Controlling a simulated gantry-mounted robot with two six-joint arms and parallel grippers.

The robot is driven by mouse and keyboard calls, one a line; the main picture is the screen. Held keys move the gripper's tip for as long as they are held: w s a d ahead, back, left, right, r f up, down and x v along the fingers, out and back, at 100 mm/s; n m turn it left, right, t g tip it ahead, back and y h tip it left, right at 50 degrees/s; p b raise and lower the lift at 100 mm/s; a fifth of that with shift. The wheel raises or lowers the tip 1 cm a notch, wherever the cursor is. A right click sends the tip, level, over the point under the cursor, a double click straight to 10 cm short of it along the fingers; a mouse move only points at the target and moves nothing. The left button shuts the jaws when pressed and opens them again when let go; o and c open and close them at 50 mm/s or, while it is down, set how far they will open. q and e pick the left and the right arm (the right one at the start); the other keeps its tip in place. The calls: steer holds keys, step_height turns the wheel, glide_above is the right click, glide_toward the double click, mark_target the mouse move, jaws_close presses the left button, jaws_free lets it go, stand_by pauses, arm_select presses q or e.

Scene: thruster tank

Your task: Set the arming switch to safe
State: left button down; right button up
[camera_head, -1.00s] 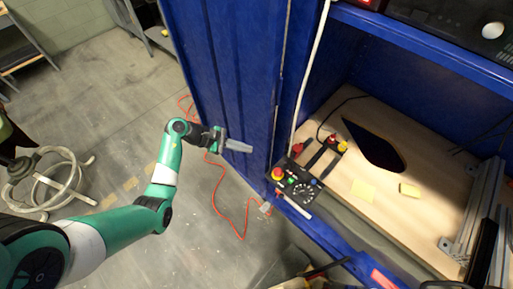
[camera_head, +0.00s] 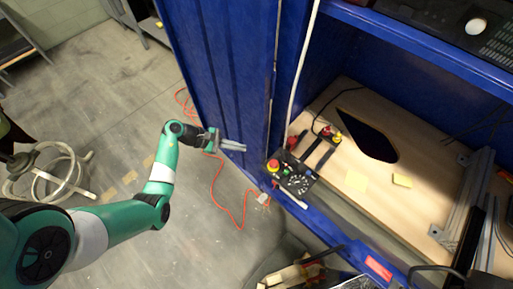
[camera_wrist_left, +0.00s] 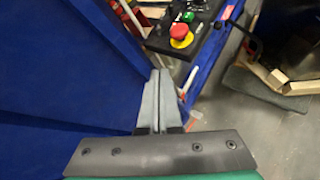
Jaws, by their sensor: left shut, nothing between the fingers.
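A black control panel (camera_head: 301,188) is fixed at the front edge of the workbench inside the blue cabinet. It carries a red and yellow emergency button (camera_head: 273,165), a green button, a blue button and a round dial. In the left wrist view the red and yellow button (camera_wrist_left: 180,34) and a green button (camera_wrist_left: 188,16) show at the top. I cannot tell which control is the arming switch. My left gripper (camera_head: 244,147) is shut and empty, left of the panel and in front of the blue door. Its fingertips (camera_wrist_left: 160,72) point toward the panel, apart from it. My right gripper is not in view.
The open blue door (camera_head: 228,60) stands close beside my left gripper. A white cable (camera_head: 303,80) runs down near the panel. The wooden bench (camera_head: 350,205) holds a black cutout and yellow notes. An orange cord (camera_head: 218,185) lies on the floor.

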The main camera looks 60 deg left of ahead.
mark_target(271, 157)
arm_select(q)
steer(key=b+x, duration=0.1)
steer(key=x, duration=0.3)
steer(key=d+r+b+x, duration=0.1)
steer(key=x, duration=0.3)
steer(key=w+r+b+x, duration=0.1)
steer(key=x, duration=0.3)
steer(key=shift+d+r, duration=0.1)
steer(key=shift+d, duration=0.2)
